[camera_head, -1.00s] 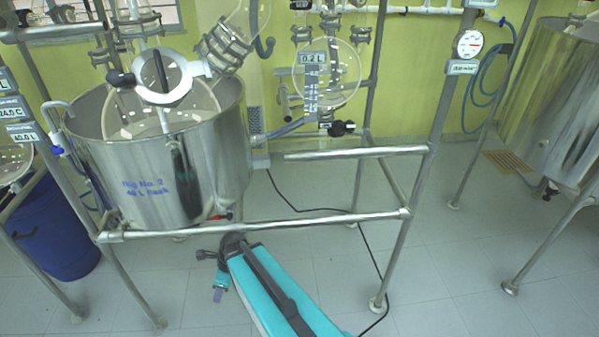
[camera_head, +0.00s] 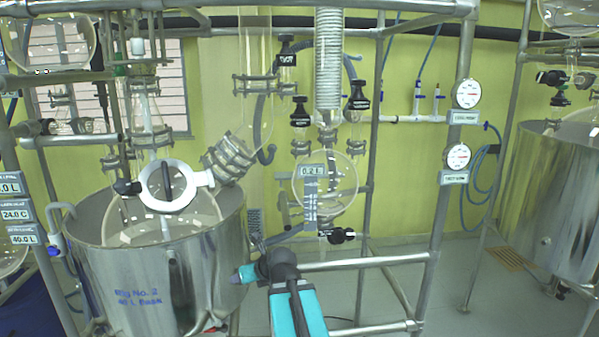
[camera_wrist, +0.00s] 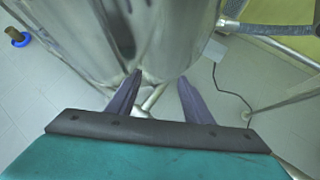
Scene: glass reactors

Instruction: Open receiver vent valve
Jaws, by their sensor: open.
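The round glass receiver flask (camera_head: 340,185) hangs in the middle of the frame with a "0.2 L" tag on it. Black-handled valves stand above it: one at its upper left (camera_head: 300,115), one at its upper right (camera_head: 358,98) and a higher one (camera_head: 286,55). Their small tags are too blurred for me to tell which is the vent valve. Another black-handled valve (camera_head: 342,236) sits below the flask. My gripper (camera_head: 241,274) is low, beside the steel vessel and below the flask.
The steel vessel (camera_head: 150,270) stands close on the left and fills the upper wrist view (camera_wrist: 110,40). Frame rails (camera_head: 360,263) run right of my arm. Two gauges (camera_head: 466,93) hang on the right post. A second steel vessel (camera_head: 550,190) stands far right.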

